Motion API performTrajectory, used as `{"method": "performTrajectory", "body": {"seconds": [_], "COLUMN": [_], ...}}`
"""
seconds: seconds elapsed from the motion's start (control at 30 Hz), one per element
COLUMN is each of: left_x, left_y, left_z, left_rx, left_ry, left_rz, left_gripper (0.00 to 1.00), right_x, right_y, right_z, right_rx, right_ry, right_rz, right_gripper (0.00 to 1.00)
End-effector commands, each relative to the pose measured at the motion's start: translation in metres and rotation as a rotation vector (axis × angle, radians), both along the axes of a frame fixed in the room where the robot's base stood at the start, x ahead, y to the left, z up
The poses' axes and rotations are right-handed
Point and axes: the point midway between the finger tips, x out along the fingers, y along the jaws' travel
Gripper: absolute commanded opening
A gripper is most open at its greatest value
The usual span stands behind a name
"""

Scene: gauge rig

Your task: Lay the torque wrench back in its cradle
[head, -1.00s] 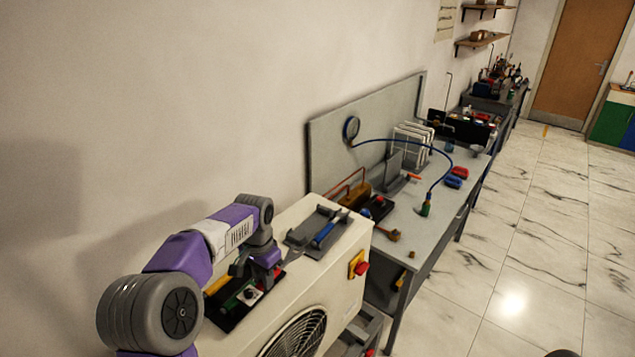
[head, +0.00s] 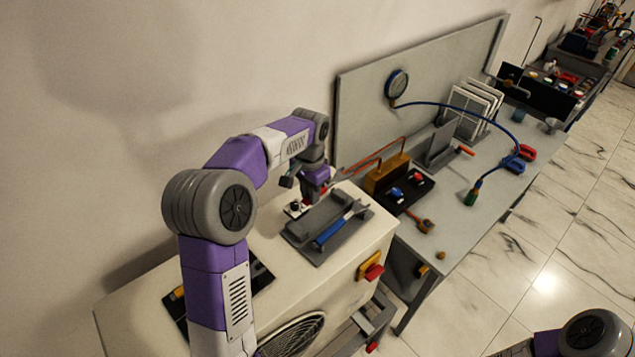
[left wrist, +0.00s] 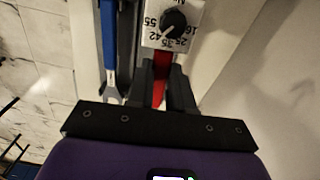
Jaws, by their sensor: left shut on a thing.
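My left gripper (head: 314,192) is shut on the torque wrench, which has a white dial head (head: 295,208) with a black knob and numbers. In the left wrist view the red grip (left wrist: 159,82) is between the fingers and the dial (left wrist: 173,24) lies just beyond them. The grey cradle (head: 298,228) is on top of the white unit, with the gripper and wrench at its far left edge. Whether the wrench touches the cradle is unclear. A blue spanner (head: 332,232) lies along the cradle's right side; it also shows in the left wrist view (left wrist: 108,45). My right gripper is out of view.
A black tray (head: 262,277) is partly hidden behind my left arm. A red button on a yellow plate (head: 372,270) is on the unit's side. Beyond are a workbench (head: 450,222) with a gauge (head: 397,84), a blue hose and a black tray of small parts (head: 410,195).

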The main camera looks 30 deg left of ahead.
Motion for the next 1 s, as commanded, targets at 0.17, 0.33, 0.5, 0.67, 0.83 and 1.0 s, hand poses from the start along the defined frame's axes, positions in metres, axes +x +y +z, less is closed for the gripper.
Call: {"method": "performTrajectory", "body": {"seconds": [0.17, 0.33, 0.5, 0.67, 0.83, 1.0], "left_x": [0.000, 0.000, -0.001, -0.001, -0.001, -0.001], "left_y": [0.000, 0.000, 0.000, 0.000, 0.000, 0.000], "left_z": [0.001, 0.001, -0.004, -0.016, -0.033, -0.047], "left_rx": [0.000, 0.000, 0.000, 0.000, 0.000, 0.000], "left_ry": [-0.001, -0.001, -0.001, 0.000, -0.001, 0.000], "left_rz": [0.000, 0.000, 0.000, 0.000, 0.000, 0.000], "left_gripper": [0.00, 0.00, 0.00, 0.00, 0.00, 0.00], "right_x": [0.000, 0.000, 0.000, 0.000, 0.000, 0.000], "right_y": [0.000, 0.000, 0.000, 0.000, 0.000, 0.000], "right_z": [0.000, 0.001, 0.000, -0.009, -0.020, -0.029], "right_rx": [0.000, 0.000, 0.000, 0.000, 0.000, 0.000], "right_ry": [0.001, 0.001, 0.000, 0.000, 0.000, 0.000], "right_rz": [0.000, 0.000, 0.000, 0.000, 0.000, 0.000], "right_gripper": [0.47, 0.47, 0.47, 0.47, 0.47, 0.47]}}
